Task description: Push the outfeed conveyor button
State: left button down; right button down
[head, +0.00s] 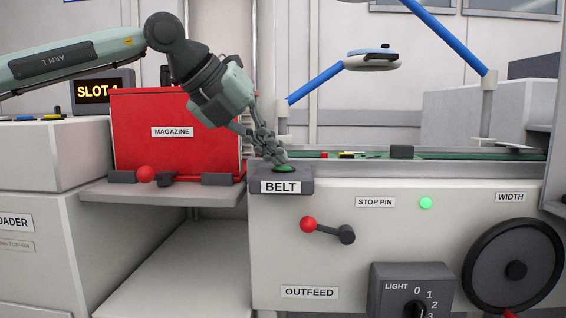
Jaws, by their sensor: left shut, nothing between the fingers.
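The outfeed conveyor button is a green button (281,170) on a dark grey box (298,185) labelled BELT, at the top left corner of the outfeed unit (370,268). My left gripper (279,160) comes in from the upper left and is shut and empty. Its fingertips point down at the button and cover part of it. They look to be at or just above its top; I cannot tell if they touch. My right gripper is not in view.
A red magazine (140,132) stands left of the button on a grey shelf with a red-knobbed lever. A green conveyor (468,155) runs right behind the BELT box. A red-knobbed lever (325,231), light switch and black handwheel (515,267) are on the front, below a lit green lamp.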

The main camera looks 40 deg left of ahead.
pick_arm(q)
jog(key=shift+r, duration=0.15)
notch_tip(320, 180, up, 6)
jog(key=p, duration=0.4)
jog(key=shift+r+p, duration=0.1)
jog(key=shift+p, duration=0.3)
